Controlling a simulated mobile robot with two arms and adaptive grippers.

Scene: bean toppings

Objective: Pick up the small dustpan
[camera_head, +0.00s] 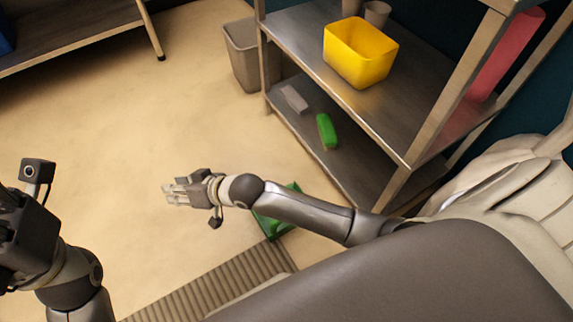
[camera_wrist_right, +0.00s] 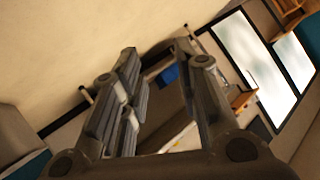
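A green object (camera_head: 268,226), which looks like the small dustpan, lies on the floor beside the lower shelf. My right arm passes over it and hides its middle, so its full shape cannot be made out. My right gripper (camera_head: 172,192) is left of it, over open floor and apart from it. In the right wrist view the fingers of this gripper (camera_wrist_right: 165,95) stand apart with nothing between them. My left gripper (camera_head: 14,235) is at the left edge, far from the green object; its fingers are not clear.
A metal shelf unit (camera_head: 432,88) stands at right, with a yellow bin (camera_head: 360,55) on its upper shelf and a green item (camera_head: 327,131) and a grey item (camera_head: 294,98) below. A grey bin (camera_head: 243,55) stands beside it. A ribbed mat (camera_head: 215,288) lies in front.

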